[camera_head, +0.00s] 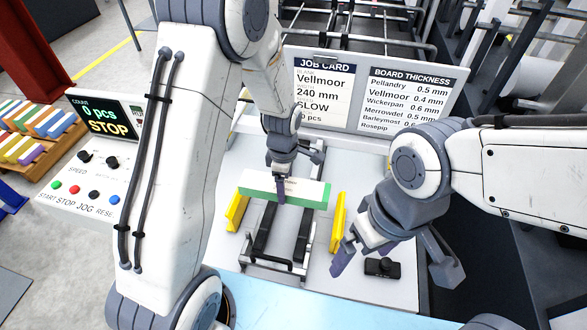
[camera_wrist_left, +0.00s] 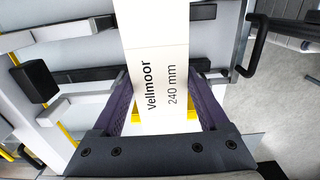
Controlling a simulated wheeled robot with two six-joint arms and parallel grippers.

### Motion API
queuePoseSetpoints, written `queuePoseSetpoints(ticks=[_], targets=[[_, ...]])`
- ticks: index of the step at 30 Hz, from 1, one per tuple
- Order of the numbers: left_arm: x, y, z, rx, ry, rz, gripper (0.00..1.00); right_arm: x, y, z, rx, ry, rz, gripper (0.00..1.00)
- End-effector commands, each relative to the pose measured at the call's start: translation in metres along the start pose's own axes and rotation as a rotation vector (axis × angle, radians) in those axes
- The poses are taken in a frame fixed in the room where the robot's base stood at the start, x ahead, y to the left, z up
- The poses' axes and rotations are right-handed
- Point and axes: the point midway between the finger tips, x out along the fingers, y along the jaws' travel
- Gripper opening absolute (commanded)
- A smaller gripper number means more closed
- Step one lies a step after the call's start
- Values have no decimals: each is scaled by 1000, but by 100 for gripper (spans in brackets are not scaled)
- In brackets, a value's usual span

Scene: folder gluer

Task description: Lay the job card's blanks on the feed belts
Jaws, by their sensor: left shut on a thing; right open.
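My left gripper (camera_head: 281,182) is shut on a white blank with a green edge (camera_head: 309,192). In the left wrist view the blank (camera_wrist_left: 158,50) lies between the two purple fingers and reads "Vellmoor 240 mm". The blank is crosswise over the two dark feed belts (camera_head: 265,230); I cannot tell whether it touches them. The job card (camera_head: 323,92) reads Vellmoor, 240 mm; its lower lines are partly hidden by my left arm. My right gripper (camera_head: 396,262) is open and empty, to the right of the belts.
Yellow side guides (camera_head: 338,222) flank the belts, the left one (camera_head: 237,210) too. A small black device (camera_head: 382,268) sits by my right gripper. The control panel (camera_head: 105,118) reads "0 pcs STOP". Colored stacks (camera_head: 40,125) lie at far left. A board thickness chart (camera_head: 405,100) stands behind.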

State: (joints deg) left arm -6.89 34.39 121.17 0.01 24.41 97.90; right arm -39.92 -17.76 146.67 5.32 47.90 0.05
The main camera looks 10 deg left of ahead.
Motion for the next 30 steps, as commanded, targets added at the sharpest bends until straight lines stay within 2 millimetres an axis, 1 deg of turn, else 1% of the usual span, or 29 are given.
queuePoseSetpoints(ticks=[5, 11, 24, 30], targets=[[5, 1, 6, 10, 0, 0, 0, 5, 0, 0, 0, 0, 0, 100], [21, 2, 11, 18, 0, 0, 0, 19, 1, 1, 1, 0, 0, 100], [73, 2, 10, 16, 0, 0, 0, 63, 4, 4, 0, 0, 0, 100], [95, 2, 9, 15, 0, -1, 0, 79, 6, 4, -1, 0, 0, 100]])
